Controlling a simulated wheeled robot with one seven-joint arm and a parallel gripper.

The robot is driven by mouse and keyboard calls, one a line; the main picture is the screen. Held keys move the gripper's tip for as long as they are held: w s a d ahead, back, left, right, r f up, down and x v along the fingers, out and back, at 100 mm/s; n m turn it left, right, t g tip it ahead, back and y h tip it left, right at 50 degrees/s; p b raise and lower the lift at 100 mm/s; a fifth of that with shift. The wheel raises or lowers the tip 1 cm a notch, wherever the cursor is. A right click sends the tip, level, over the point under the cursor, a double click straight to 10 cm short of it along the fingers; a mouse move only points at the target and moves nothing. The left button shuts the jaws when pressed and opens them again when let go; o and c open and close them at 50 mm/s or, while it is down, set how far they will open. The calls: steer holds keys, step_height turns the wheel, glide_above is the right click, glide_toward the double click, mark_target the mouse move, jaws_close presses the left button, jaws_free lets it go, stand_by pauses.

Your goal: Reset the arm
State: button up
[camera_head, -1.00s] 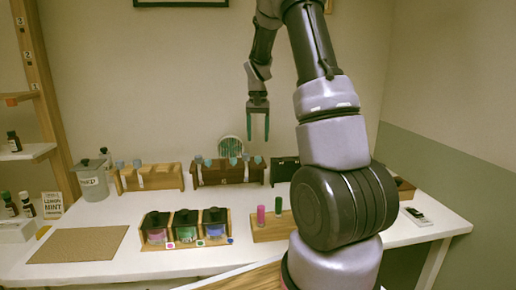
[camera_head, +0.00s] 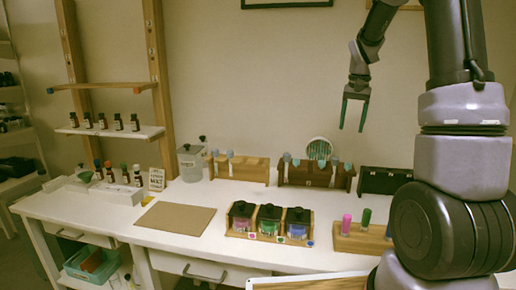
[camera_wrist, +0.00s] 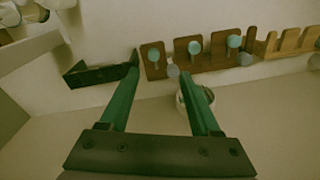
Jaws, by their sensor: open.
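My gripper (camera_head: 354,112) hangs in the air above the back of the white table (camera_head: 120,232), with its fingers pointing down. It is open, and nothing is between its green fingers. It also shows in the wrist view (camera_wrist: 155,100). Behind and below the gripper stand a dark wooden rack (camera_head: 322,180) with round knobs, a round mirror-like disc (camera_head: 319,149) and a black box (camera_head: 385,181). The dark rack also shows in the wrist view (camera_wrist: 215,57). Nothing touches the gripper.
A holder with three dark-lidded jars (camera_head: 269,222), a pink tube (camera_head: 346,222) and a green tube (camera_head: 366,217) stand on the table. A lighter rack (camera_head: 240,168) and a clear canister (camera_head: 191,163) are at the back. A brown mat (camera_head: 175,218) lies left. Shelf bottles (camera_head: 103,121) stand further left.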

steer(key=s+a+r+n+t+y, duration=0.1)
steer(key=s+a+r+t, duration=0.1)
steer(key=s+a+r, duration=0.4)
steer(key=s+a+r+t, duration=0.1)
steer(key=s+r, duration=0.4)
steer(key=s, duration=0.3)
steer(key=s+a+t, duration=0.3)
steer(key=s+a, duration=0.1)
steer(key=s, duration=0.7)
steer(key=shift+s+a+r+n+y, duration=0.15)
steer(key=shift+s+r+n+y, duration=0.25)
steer(key=shift+r, duration=0.05)
